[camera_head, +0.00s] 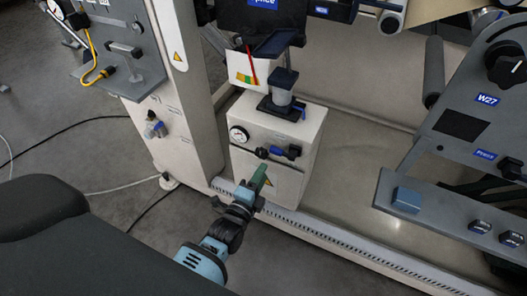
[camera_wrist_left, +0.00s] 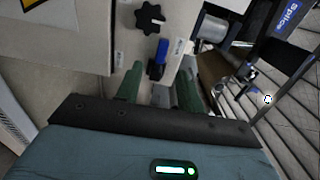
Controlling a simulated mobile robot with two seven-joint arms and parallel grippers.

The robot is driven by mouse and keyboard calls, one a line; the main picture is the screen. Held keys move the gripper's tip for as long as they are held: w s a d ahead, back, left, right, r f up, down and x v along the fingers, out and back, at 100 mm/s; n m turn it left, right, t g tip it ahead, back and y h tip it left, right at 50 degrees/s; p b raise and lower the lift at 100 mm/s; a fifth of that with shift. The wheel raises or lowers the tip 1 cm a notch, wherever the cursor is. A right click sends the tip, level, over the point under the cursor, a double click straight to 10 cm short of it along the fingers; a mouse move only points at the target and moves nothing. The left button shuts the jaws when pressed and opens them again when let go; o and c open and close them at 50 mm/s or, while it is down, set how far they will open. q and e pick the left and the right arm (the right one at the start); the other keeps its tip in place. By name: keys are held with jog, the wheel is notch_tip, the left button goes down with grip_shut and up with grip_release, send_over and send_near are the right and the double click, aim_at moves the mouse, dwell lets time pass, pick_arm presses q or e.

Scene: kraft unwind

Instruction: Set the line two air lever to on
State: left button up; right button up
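A blue-and-black lever (camera_head: 287,151) sits on the front of a white box (camera_head: 306,133), right of a round gauge (camera_head: 238,134) and a black knob (camera_head: 262,152). My left gripper (camera_head: 260,176) is just below and in front of this panel. In the left wrist view the blue lever (camera_wrist_left: 159,58) shows ahead, between the lines of two green fingers that stand apart. The left gripper (camera_wrist_left: 158,86) looks open and empty; contact with the lever cannot be told. The panel labels are too small to read. My right gripper is out of view.
A second blue-handled fitting (camera_head: 154,128) is on the white column at left. A black fitting (camera_head: 282,98) stands on top of the box. A grey panel (camera_head: 460,130) marked W27 is at right. A slotted rail (camera_head: 330,240) runs along the floor below the box.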

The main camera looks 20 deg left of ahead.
aim_at(275, 153)
pick_arm(q)
jog(key=shift+w+d+r+b, duration=0.1)
jog(key=shift+w+b, duration=0.25)
jog(key=shift+w, duration=1.65)
jog(key=shift+w+d+r+b, duration=0.1)
jog(key=shift+w+b, duration=0.2)
jog(key=shift+w, duration=1.7)
grip_shut()
